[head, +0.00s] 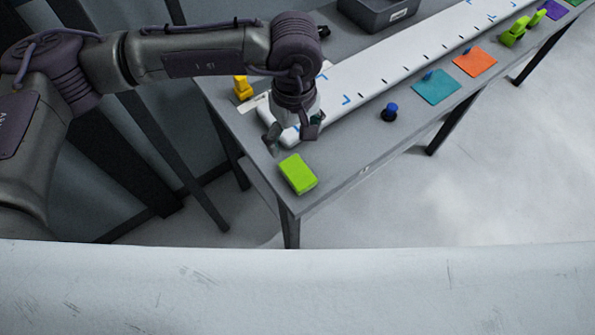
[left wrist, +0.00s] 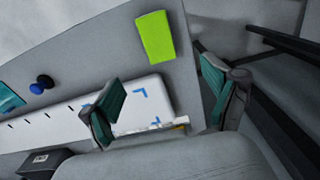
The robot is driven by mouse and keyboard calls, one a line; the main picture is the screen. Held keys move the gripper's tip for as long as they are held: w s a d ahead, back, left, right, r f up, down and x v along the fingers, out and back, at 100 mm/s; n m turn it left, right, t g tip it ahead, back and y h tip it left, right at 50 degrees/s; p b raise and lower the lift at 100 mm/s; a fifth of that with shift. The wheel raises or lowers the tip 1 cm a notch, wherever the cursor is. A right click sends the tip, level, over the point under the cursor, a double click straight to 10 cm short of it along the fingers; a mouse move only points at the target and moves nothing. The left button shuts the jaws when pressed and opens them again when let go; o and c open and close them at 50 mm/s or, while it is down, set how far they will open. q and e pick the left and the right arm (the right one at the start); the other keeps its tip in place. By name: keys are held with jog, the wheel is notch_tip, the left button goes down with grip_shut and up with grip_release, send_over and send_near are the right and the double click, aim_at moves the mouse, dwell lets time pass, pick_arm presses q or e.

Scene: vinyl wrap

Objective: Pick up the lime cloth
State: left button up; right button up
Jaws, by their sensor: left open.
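The lime cloth (head: 298,174) is a flat, bright green folded rectangle lying on the grey table near its front left corner. It also shows in the left wrist view (left wrist: 155,37), ahead of my fingers and apart from them. My left gripper (head: 292,140) is open and empty, above the near end of the white strip, just behind the cloth. In the left wrist view its two teal-padded fingers (left wrist: 165,105) are spread wide with nothing between them. My right gripper is in neither view.
A long white strip (head: 400,58) with blue corner marks runs along the table. A dark blue knob (head: 389,112), a teal square (head: 436,87) and an orange square (head: 474,62) lie right of it. A yellow object (head: 242,88) and a dark bin (head: 378,14) stand behind.

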pick_arm(q)
jog(key=p, duration=0.2)
send_over(298, 171)
jog(key=f, duration=0.7)
jog(key=shift+w+a+f, duration=0.1)
jog(key=shift+a+f, duration=0.15)
jog(key=shift+f, duration=0.1)
jog(key=f+p, duration=0.1)
jog(key=f, duration=0.1)
jog(key=f+p, duration=0.1)
jog(key=f, duration=0.1)
jog(key=shift+s+d+p, duration=0.2)
jog(key=shift+p, duration=0.2)
jog(key=shift+f, duration=0.65)
jog(key=c, duration=1)
jog(key=shift+w+r, duration=0.1)
jog(key=shift+r+b, duration=0.4)
jog(key=shift+r, duration=0.1)
notch_tip(298, 171, up, 3)
jog(key=shift+f+b, duration=0.2)
jog(key=shift+b, duration=0.6)
jog(key=shift+s+d+r+b, duration=0.7)
jog(key=shift+s+d+r, duration=0.55)
jog(key=shift+s, duration=0.2)
jog(key=shift+s+d+r+b, duration=0.7)
jog(key=shift+s+d+r, duration=0.5)
jog(key=shift+s+d, duration=0.25)
jog(key=shift+s+d+r+b, duration=0.7)
jog(key=shift+s+d+r, duration=0.55)
jog(key=shift+s, duration=0.2)
